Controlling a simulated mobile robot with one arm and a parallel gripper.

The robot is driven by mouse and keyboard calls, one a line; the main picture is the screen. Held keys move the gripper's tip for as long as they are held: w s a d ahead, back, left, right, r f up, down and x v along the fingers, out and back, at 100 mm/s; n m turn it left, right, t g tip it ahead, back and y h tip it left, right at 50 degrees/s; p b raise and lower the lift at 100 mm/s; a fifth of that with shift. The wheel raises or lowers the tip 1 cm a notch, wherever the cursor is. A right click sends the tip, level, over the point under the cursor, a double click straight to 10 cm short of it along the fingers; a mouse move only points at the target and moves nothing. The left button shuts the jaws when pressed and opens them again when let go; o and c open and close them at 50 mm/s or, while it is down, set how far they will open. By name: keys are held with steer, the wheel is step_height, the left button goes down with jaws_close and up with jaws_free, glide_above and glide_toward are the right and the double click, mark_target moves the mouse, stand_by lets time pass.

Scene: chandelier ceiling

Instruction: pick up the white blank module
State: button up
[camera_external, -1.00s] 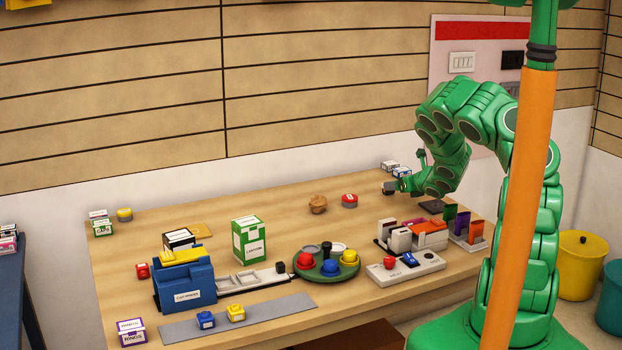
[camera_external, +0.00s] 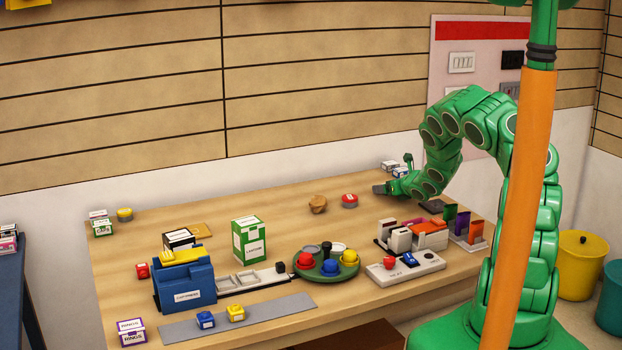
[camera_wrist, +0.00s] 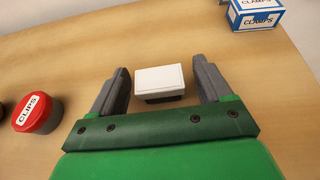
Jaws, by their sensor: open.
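The white blank module (camera_wrist: 160,80) is a small white rectangular block with a dark base below it. In the wrist view it sits on the wooden table between my two fingers, with a gap on each side. My gripper (camera_wrist: 159,84) is open and empty around it. In the external view my gripper (camera_external: 381,189) is low over the back right of the table, and I cannot make out the module there.
A red-lidded clips tin (camera_wrist: 36,113) stands left of my gripper, also seen in the external view (camera_external: 349,201). A clamps box (camera_wrist: 255,14) is beyond the right finger. A tray with white and orange modules (camera_external: 428,238) stands nearer the front.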

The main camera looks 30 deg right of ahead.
steer(key=shift+w+f, duration=0.1)
steer(key=shift+w, duration=0.15)
steer(key=c, duration=1)
steer(key=shift+r, duration=0.2)
steer(key=shift+c, duration=0.2)
steer(key=shift+r, duration=0.2)
steer(key=r, duration=0.2)
steer(key=shift+s+a+r, duration=0.1)
steer(key=shift+s+r, duration=0.1)
steer(key=shift+r, duration=0.2)
steer(key=s+a+r, duration=0.3)
steer(key=s+r, duration=0.6)
steer(key=s, duration=0.4)
steer(key=shift+a+r, duration=0.2)
